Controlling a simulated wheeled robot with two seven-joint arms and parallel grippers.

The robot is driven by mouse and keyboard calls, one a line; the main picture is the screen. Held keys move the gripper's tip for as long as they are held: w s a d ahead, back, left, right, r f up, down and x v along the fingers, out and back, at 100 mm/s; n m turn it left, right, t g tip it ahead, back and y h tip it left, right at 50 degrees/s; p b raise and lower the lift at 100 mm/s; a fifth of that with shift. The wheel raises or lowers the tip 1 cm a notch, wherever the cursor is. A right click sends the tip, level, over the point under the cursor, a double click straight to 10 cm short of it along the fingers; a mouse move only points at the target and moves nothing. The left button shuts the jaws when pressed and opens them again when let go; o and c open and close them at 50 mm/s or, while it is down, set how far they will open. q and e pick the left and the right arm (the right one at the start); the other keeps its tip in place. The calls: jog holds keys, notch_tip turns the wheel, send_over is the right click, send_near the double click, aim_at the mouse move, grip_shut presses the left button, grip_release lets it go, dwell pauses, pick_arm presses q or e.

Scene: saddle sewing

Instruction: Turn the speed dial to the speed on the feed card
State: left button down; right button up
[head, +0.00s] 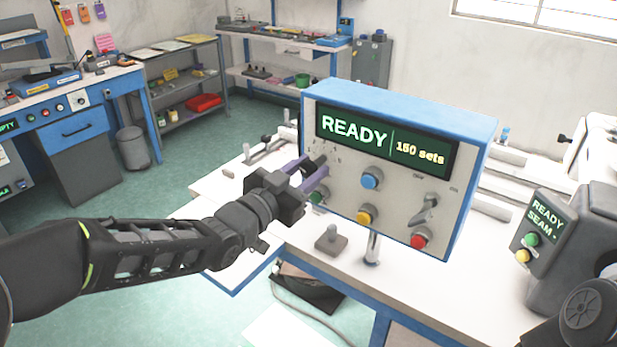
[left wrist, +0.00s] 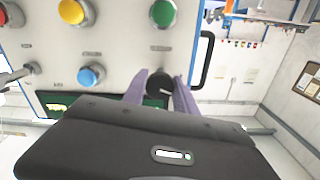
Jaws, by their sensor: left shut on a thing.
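The speed dial is a small black knob (left wrist: 160,84) on the left part of the control box (head: 478,150). My left gripper (head: 314,172) is shut on this knob, with its purple fingers on either side of it. In the left wrist view the fingers (left wrist: 161,88) also flank the knob. The gripper hides much of the dial's scale, and its pointer setting cannot be read. The box's display (head: 385,142) reads "READY" and "150 sets". The feed card cannot be made out in either view. My right gripper is not seen.
A "READY SEAM" panel (head: 541,232) stands at the right. A grey knobbed block (head: 331,241) sits before the box.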

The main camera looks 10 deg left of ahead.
pick_arm(q)
jog(key=shift+n+b, duration=0.35)
jog(key=shift+n, duration=0.75)
jog(key=c, duration=1)
grip_release()
jog(key=b+v, duration=0.1)
jog(key=v, duration=0.6)
jog(key=shift+s, duration=0.35)
jog(key=shift+a, duration=0.1)
